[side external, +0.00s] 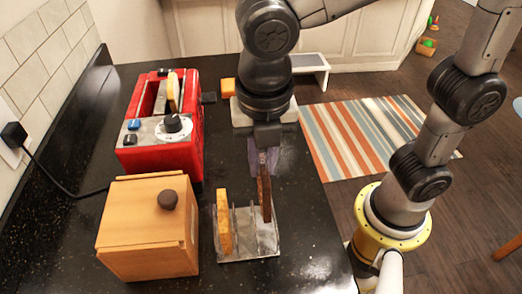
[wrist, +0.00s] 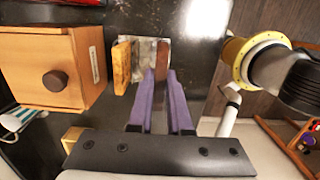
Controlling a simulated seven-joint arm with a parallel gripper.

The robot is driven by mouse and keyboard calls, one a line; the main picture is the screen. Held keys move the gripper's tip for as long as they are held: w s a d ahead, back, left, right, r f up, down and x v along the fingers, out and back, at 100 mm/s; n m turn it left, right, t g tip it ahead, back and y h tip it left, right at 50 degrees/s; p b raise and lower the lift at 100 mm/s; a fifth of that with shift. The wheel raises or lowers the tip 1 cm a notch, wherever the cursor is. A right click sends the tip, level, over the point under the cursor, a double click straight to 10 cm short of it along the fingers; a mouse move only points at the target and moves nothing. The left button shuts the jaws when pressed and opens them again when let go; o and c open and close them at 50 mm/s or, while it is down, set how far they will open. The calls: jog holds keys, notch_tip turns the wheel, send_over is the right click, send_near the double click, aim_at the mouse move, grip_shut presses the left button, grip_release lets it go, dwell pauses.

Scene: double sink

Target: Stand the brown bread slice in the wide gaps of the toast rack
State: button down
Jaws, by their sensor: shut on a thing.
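The brown bread slice (side external: 265,196) is upright and edge-on at the right part of the metal toast rack (side external: 247,250). In the wrist view, the slice (wrist: 162,57) also lines up with the rack's right side. My gripper (side external: 263,160) is shut on the slice's upper end, with purple fingers on either side; they also show in the wrist view (wrist: 161,78). The slice's lower end overlaps the rack's dividers; I cannot tell whether it rests on the rack's base. A lighter, golden bread slice (side external: 224,222) stands at the rack's left end.
A wooden box (side external: 150,235) with a brown knob stands left of the rack. A red toaster (side external: 180,150) behind it has a bread slice (side external: 173,92) in its slot. The black counter (side external: 310,235) is clear to the rack's right, up to its edge.

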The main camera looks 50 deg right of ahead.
jog(key=shift+f, duration=2.65)
jog(key=shift+c, duration=2.3)
grip_release()
jog(key=shift+r, duration=4.5)
jog(key=shift+w+d, duration=0.1)
